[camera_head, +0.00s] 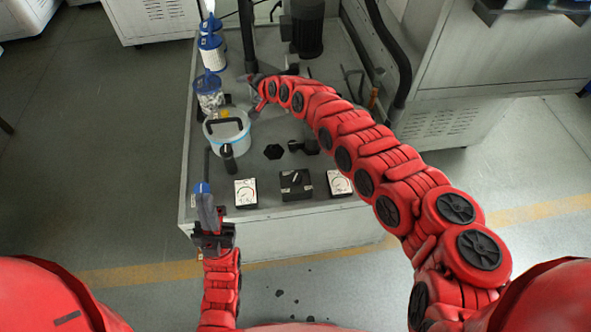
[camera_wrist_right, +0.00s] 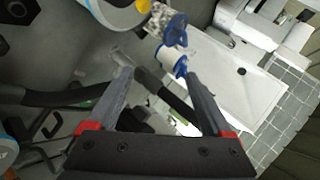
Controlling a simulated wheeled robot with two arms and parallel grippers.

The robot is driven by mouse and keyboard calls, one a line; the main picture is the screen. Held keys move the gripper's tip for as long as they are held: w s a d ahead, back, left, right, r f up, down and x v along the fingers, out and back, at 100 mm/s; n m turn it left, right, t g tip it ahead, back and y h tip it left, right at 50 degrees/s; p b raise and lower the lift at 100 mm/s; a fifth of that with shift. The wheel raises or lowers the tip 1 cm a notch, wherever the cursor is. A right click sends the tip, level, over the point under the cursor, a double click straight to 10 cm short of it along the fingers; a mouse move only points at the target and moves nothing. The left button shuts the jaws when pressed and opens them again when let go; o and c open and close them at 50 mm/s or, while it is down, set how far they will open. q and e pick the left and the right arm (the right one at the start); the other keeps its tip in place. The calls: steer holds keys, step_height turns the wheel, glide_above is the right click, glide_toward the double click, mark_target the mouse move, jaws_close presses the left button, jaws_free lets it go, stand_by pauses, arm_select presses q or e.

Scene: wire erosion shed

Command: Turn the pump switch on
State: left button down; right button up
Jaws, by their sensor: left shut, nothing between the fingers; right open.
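A black box with a rotary knob (camera_head: 297,182), which looks like the pump switch, sits near the front edge of the grey bench top. It stands between two white-faced dials, the left one (camera_head: 246,193) and the right one (camera_head: 340,183). The exact knob setting is too small to read. My left gripper (camera_head: 206,200) is shut and empty at the bench's front left corner, left of the dials and apart from the box. My right gripper (camera_head: 256,92) reaches across to the back left, beside the bottles. In the right wrist view its fingers (camera_wrist_right: 160,90) are spread with nothing between them.
A pale blue bucket (camera_head: 228,133) and several blue-and-white bottles (camera_head: 211,52) line the bench's left side. A black motor (camera_head: 307,30) stands at the back. Thick black hose (camera_head: 392,45) runs at the right. My right arm spans the bench's right side.

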steer(key=s+d+f+g+h+p, duration=0.1)
steer(key=s+d+g+h, duration=0.15)
steer(key=s+g, duration=0.4)
steer(key=g+h, duration=0.2)
steer(key=h, duration=0.3)
glide_above(296, 177)
steer(key=shift+y, duration=0.25)
step_height(296, 177, down, 10)
steer(key=b, duration=0.5)
steer(key=shift+a, duration=0.15)
step_height(296, 177, down, 7)
steer(key=shift+r+p, duration=0.15)
steer(key=shift+p, duration=0.35)
steer(key=shift+w+f, duration=0.1)
steer(key=shift+f, duration=0.4)
steer(key=shift+c, duration=0.2)
